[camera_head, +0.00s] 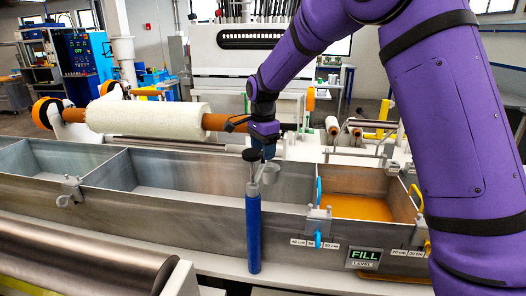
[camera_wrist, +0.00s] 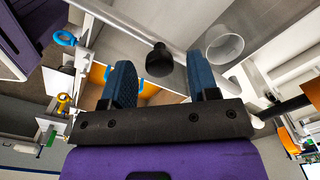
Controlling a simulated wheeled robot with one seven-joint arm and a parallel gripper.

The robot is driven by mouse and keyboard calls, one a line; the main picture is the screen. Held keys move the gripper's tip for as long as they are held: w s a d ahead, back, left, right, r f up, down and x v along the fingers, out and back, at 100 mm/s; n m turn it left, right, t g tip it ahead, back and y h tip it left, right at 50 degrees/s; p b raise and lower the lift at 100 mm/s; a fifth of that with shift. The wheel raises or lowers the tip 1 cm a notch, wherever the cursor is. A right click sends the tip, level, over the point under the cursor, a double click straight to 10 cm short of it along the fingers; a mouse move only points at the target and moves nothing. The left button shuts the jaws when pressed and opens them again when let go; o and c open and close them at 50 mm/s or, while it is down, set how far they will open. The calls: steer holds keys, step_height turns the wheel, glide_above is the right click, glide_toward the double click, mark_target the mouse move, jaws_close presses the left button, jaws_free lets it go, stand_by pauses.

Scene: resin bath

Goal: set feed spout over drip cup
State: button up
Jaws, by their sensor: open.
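A blue post (camera_head: 253,232) stands upright in front of the resin bath. A thin grey shaft rises from it to a black knob (camera_head: 251,155), with a short slanted grey piece beside the shaft that may be the feed spout. A pale translucent cup (camera_head: 271,173), likely the drip cup, shows just right of the shaft. My gripper (camera_head: 268,152) is open, pointing down, close right of the knob. In the wrist view, the knob (camera_wrist: 158,62) appears between the blue fingertips, not visibly gripped; its depth is unclear. The cup (camera_wrist: 224,45) lies right of the right finger.
The long metal bath (camera_head: 160,205) has several compartments; the right one holds orange resin (camera_head: 358,207). A bracket with a blue clip (camera_head: 318,225) and a FILL LEVEL sign (camera_head: 363,257) sit on its front wall. A white roll (camera_head: 150,118) lies behind.

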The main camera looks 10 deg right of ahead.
step_height(320, 180, up, 10)
stand_by(0.4)
steer(key=shift+s+r, duration=0.1)
steer(key=shift+r, duration=0.05)
steer(key=s+d+r+n+t, duration=0.1)
steer(key=s+d+r+n, duration=0.3)
steer(key=s, duration=0.6)
steer(key=s+d+r+n+t, duration=0.25)
steer(key=s+d+r, duration=0.3)
steer(key=s, duration=0.35)
steer(key=s+d+f+n+t, duration=0.1)
steer(key=s+d+f+n, duration=0.1)
steer(key=s, duration=0.7)
steer(key=s+d+f+n, duration=0.3)
steer(key=s+n, duration=0.2)
steer(key=s, duration=0.5)
steer(key=shift+s+f+t, duration=0.25)
steer(key=shift+s+t, duration=0.05)
steer(key=shift+t, duration=0.05)
